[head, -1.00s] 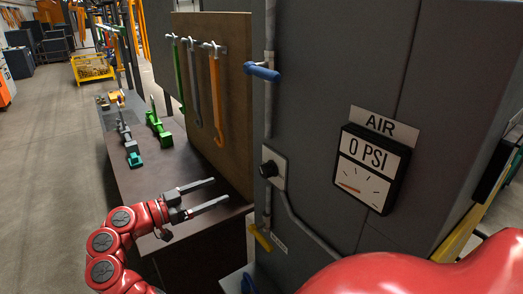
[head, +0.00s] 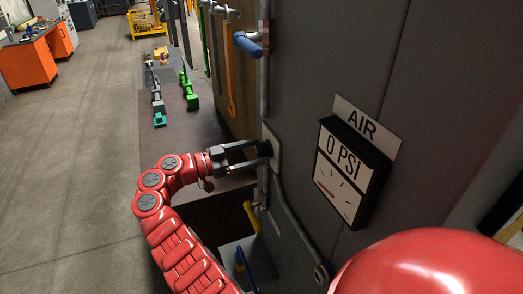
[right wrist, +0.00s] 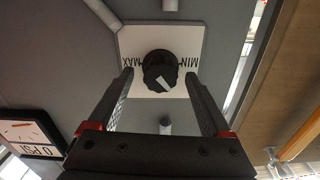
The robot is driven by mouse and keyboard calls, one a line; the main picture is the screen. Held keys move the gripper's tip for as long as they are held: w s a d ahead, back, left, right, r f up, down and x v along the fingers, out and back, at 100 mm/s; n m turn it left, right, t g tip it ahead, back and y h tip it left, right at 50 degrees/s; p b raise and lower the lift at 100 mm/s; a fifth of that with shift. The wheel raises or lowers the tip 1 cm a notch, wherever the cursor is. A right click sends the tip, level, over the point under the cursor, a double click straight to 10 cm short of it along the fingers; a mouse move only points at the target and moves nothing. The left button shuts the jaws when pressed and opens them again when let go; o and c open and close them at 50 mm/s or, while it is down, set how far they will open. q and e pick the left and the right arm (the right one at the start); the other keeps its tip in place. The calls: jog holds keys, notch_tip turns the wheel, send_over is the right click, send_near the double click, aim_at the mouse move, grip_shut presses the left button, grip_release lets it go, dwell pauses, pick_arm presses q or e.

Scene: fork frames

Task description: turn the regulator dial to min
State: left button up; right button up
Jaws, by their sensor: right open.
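The regulator dial (head: 265,149) is a black round knob on a pale plate on the grey cabinet side. In the right wrist view the dial (right wrist: 160,70) has a light pointer mark on its lower part. Its plate (right wrist: 133,45) appears upside down there, with MAX at the left and MIN at the right. My right gripper (head: 255,154) is open, with its fingertips at the dial. In the right wrist view one finger is on each side of the knob; contact cannot be told. My left gripper is not in view.
The AIR gauge (head: 345,172) reads 0 PSI, right of the dial. A blue-handled valve (head: 247,44) is above, and a yellow handle (head: 251,216) is below. Hanging wrenches (head: 229,70) and a bench (head: 195,135) are at the left. A pipe (head: 292,222) runs below the plate.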

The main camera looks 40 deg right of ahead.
jog(key=shift+a, duration=0.1)
grip_shut()
dwell(0.3)
jog(key=shift+n, duration=1.3)
jog(key=n, duration=0.2)
jog(key=shift+n, duration=0.4)
jog(key=n+p, duration=0.2)
jog(key=n, duration=0.1)
jog(key=shift+w+r, duration=0.1)
jog(key=shift+n+p, duration=0.8)
jog(key=shift+n, duration=1.1)
